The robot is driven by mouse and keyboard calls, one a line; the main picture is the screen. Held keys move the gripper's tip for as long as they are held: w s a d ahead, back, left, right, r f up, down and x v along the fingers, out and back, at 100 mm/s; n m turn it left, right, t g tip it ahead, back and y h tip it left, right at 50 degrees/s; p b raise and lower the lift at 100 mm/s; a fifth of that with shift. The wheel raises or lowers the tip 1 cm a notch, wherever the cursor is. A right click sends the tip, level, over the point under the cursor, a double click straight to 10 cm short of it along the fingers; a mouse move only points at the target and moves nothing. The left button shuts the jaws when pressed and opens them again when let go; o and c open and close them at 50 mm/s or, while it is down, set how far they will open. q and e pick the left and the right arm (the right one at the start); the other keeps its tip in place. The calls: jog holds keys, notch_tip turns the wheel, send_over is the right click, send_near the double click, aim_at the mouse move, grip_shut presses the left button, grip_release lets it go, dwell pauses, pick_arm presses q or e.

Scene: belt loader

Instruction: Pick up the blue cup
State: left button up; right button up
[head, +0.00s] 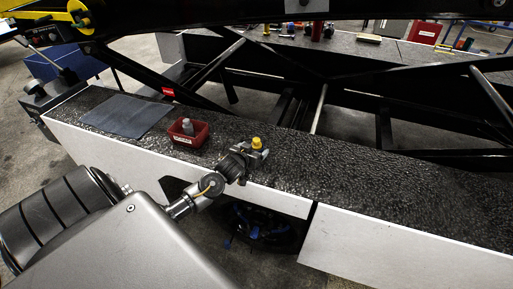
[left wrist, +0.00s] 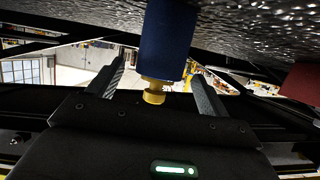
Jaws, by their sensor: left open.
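My left gripper (head: 257,153) is over the near edge of the dark textured ledge. In the left wrist view the left gripper (left wrist: 158,72) is open, with one finger on each side of a dark blue cylinder (left wrist: 168,38) that has a yellow knob-like end (left wrist: 154,91). This appears to be the blue cup. The left finger stands apart from it; I cannot tell whether the right finger touches it. In the head view only a yellow top (head: 257,143) shows at the fingers, and the blue body is hidden. My right gripper is not in view.
A red bin (head: 188,139) with a grey item inside stands left of the gripper on the ledge (head: 360,190). A dark blue-grey mat (head: 128,115) lies farther left. Black diagonal beams rise behind the ledge. The ledge to the right is clear.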

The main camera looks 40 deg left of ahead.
pick_arm(q)
jog(key=p+x, duration=0.1)
jog(key=x, duration=0.4)
jog(key=shift+f, duration=0.2)
jog(key=shift+s, duration=0.1)
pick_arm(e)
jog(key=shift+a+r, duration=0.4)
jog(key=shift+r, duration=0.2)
pick_arm(q)
jog(key=shift+r, duration=0.1)
jog(key=c, duration=1.2)
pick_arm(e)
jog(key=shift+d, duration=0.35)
